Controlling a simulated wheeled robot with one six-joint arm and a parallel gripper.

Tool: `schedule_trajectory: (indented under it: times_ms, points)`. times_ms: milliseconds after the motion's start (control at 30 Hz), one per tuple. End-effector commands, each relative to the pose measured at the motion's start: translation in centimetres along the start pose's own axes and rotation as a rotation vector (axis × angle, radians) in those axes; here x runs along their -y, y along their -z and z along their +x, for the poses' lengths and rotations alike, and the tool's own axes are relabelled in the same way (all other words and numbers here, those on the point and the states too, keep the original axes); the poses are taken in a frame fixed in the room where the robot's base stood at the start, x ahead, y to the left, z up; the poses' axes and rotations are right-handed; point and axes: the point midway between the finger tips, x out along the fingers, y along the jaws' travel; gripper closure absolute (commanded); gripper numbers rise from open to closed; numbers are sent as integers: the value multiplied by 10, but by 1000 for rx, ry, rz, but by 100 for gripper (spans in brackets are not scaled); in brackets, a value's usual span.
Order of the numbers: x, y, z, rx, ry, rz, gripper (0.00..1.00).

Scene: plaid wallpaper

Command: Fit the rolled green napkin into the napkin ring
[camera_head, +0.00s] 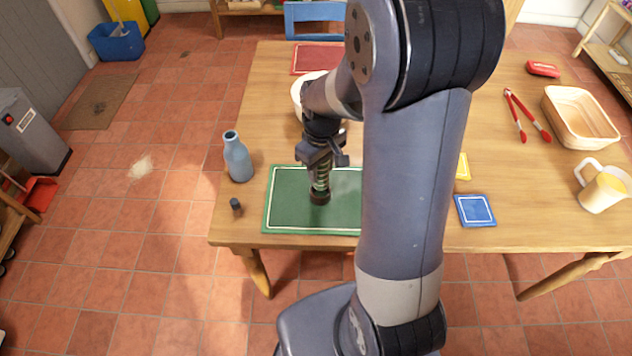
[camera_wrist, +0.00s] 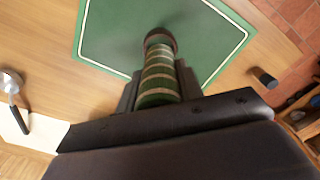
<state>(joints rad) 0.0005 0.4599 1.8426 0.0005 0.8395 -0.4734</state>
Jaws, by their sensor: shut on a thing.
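The rolled green napkin (camera_head: 321,176) has pale stripes and stands roughly upright, and it also shows in the wrist view (camera_wrist: 159,82). My gripper (camera_head: 322,160) is shut on it, with a finger on each side in the wrist view (camera_wrist: 158,92). The dark brown napkin ring (camera_head: 319,198) is at the napkin's lower end, over the green placemat (camera_head: 290,218). In the wrist view the ring (camera_wrist: 160,38) lines up with the napkin's far end. I cannot tell how far the napkin goes into it.
A blue bottle (camera_head: 238,160) and a small dark shaker (camera_head: 236,205) stand left of the placemat. A white bowl (camera_head: 299,92) is behind my gripper. Blue coaster (camera_head: 475,210), red tongs (camera_head: 527,115), basket (camera_head: 580,118) and jug (camera_head: 602,190) lie right. My arm hides the middle.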

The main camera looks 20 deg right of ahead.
Motion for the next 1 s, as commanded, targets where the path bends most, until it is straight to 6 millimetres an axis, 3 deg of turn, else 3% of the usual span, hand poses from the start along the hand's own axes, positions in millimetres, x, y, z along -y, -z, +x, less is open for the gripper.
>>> schedule_trajectory:
  times_ms: [467, 1000]
  points:
    - [0, 0, 56, 2, 1, 1, 88]
    - [0, 0, 67, -1, 0, 1, 88]
